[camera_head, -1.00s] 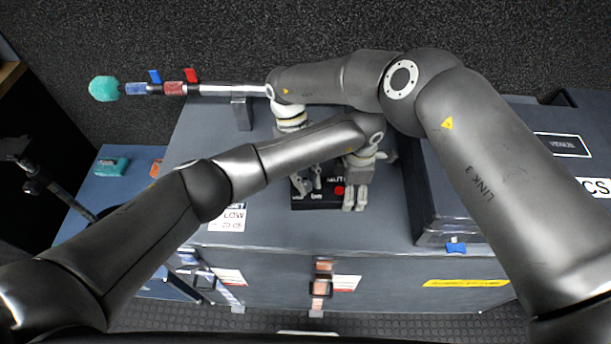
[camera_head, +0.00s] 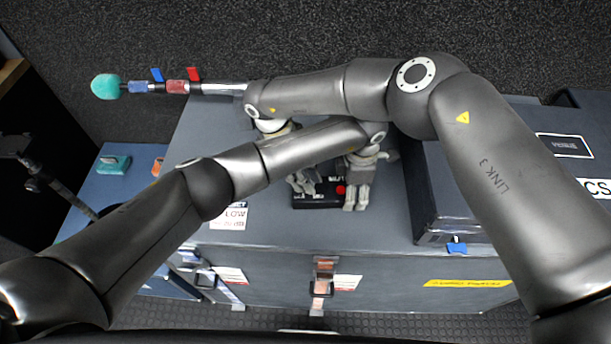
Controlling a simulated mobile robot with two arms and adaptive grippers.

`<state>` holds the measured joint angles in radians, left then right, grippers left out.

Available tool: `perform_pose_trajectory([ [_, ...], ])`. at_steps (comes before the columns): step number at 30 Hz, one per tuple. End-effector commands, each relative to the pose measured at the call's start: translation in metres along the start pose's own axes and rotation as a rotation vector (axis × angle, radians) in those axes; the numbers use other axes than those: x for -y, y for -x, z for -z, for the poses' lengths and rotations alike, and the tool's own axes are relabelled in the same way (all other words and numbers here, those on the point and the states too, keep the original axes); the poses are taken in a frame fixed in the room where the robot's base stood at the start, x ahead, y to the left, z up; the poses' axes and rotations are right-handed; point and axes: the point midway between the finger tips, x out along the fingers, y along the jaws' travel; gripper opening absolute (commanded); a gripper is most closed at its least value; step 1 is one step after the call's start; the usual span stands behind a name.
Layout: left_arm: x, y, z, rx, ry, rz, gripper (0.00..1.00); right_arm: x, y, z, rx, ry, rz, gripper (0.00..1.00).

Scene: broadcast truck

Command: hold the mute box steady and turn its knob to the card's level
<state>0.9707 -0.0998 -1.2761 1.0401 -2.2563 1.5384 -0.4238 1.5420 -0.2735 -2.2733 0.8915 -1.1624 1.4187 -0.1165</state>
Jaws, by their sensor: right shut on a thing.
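The black mute box (camera_head: 318,202) lies on the grey case top, with a red button (camera_head: 340,190) near its right side. My arms cross above it. My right gripper (camera_head: 304,187) points down over the box's left part, below my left forearm. It is shut, apparently on the box's knob, which its fingers hide. My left gripper (camera_head: 355,204) points down at the box's right edge, fingers close together; whether it grips the box is unclear. The white card (camera_head: 232,217) reading "LOW" lies left of the box, partly covered by my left arm.
A dark case (camera_head: 430,215) stands on the right of the grey case (camera_head: 370,235). A microphone pole with a teal foam tip (camera_head: 106,87) lies at the back left. A blue case (camera_head: 95,185) stands at left. The case top in front of the box is clear.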

Motion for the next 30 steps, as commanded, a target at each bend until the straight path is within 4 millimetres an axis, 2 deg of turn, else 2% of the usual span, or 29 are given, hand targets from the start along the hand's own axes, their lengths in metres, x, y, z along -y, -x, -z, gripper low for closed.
perform_pose_trajectory([
  [9,-0.0011,-0.0003,0.0019,-0.004,0.001,-0.001,0.34,-0.0001,-0.0006,0.0012,-0.004,0.074,0.031,0.0],
  [21,-0.0014,-0.0003,0.0023,-0.005,0.002,-0.001,0.34,0.0003,-0.0007,0.0014,-0.004,0.079,0.034,0.0],
  [22,-0.0014,-0.0003,0.0023,-0.005,0.002,-0.001,0.34,0.0002,-0.0007,0.0014,-0.004,0.079,0.034,0.22],
  [27,-0.0012,-0.0003,0.0021,-0.005,0.002,-0.001,0.34,0.0,-0.0005,0.001,-0.003,0.079,0.034,0.44],
  [30,-0.0009,-0.0003,0.0016,-0.004,0.001,-0.001,0.34,-0.0002,-0.0004,0.0007,-0.002,0.079,0.034,0.44],
])
